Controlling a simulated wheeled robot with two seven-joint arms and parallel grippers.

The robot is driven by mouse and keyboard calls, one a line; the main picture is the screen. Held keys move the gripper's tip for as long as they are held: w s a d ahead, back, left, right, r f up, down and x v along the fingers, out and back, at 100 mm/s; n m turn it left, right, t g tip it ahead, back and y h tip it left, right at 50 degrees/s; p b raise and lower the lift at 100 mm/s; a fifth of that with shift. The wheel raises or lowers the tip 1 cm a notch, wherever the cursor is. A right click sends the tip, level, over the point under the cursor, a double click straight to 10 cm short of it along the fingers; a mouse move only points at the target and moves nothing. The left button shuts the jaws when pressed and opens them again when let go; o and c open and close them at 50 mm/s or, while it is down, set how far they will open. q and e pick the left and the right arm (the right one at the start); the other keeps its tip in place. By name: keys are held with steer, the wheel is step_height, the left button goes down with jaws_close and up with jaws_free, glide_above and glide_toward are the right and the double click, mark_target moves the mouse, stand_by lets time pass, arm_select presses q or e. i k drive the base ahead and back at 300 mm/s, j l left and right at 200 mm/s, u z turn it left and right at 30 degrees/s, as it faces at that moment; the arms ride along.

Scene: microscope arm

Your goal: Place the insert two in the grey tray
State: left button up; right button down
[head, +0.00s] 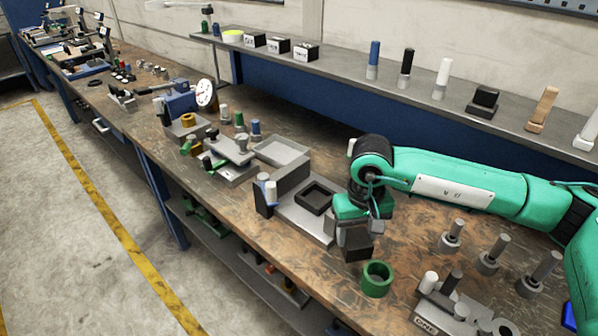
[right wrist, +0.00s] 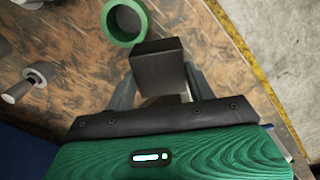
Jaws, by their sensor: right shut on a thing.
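My right gripper (head: 354,236) is shut on a dark, nearly black block (head: 358,247), held over the bench near its front edge. In the right wrist view the block (right wrist: 158,62) sits between the two fingers of my right gripper (right wrist: 160,88). No marking on it is readable, so I cannot tell by a label that it is insert two. The shallow light grey tray (head: 282,150) lies on the bench farther back and to the left, and looks empty. My left gripper is not in view.
A grey fixture (head: 296,203) with a black square frame (head: 315,197) stands between gripper and tray. A green ring (head: 376,279) is close by the block; it also shows in the wrist view (right wrist: 124,22). Grey posts (head: 452,235) and a plate marked ONE (head: 430,322) are at right.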

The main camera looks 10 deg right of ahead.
mark_target(274, 152)
steer(key=j+u, duration=0.1)
steer(key=u, duration=0.35)
steer(key=i+j+u, duration=0.1)
steer(key=u, duration=0.3)
steer(key=i+j+u, duration=0.15)
steer(key=u, duration=0.15)
steer(key=i+u, duration=0.3)
steer(key=i+z, duration=0.25)
steer(key=z, duration=0.25)
steer(key=i+j+z, duration=0.15)
steer(key=i+z, duration=0.15)
steer(key=z, duration=0.15)
